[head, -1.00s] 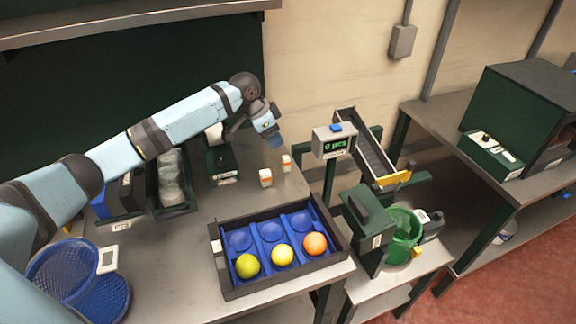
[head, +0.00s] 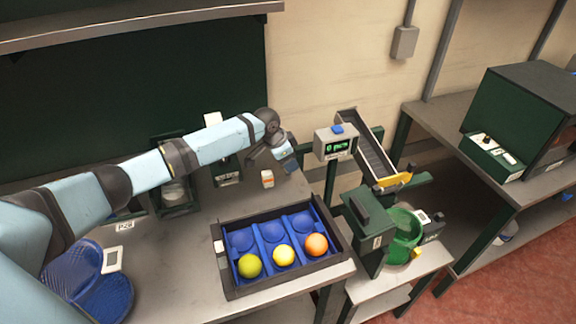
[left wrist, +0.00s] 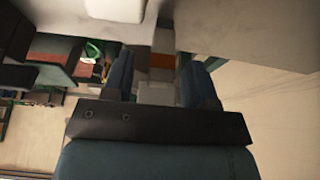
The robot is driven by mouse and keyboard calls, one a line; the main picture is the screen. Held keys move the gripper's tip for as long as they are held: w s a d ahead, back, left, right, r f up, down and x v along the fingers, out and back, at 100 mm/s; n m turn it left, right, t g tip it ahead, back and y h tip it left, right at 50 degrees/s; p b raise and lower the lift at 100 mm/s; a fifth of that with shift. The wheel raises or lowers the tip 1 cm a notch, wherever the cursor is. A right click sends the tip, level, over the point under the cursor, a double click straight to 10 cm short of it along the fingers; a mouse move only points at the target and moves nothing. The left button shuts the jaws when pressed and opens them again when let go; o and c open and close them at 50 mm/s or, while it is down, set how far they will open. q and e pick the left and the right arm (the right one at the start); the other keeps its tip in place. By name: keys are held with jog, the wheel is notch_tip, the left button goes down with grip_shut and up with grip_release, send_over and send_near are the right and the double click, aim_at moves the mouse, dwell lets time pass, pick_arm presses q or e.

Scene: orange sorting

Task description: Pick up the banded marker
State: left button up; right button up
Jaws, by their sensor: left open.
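A small white marker with an orange band (head: 267,179) stands on the grey table behind the tray, just left of my left gripper. I cannot tell for sure whether this is a second banded marker. My right gripper is not in view.
A dark tray (head: 228,277) with blue cups holds three yellow-to-orange fruits in front. A scale display (head: 337,143) and a sloping chute (head: 367,147) stand to the right. A blue mesh basket (head: 108,297) is at the left. Dark bins (head: 172,209) stand behind my arm.

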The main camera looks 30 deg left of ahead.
pick_arm(q)
grip_shut()
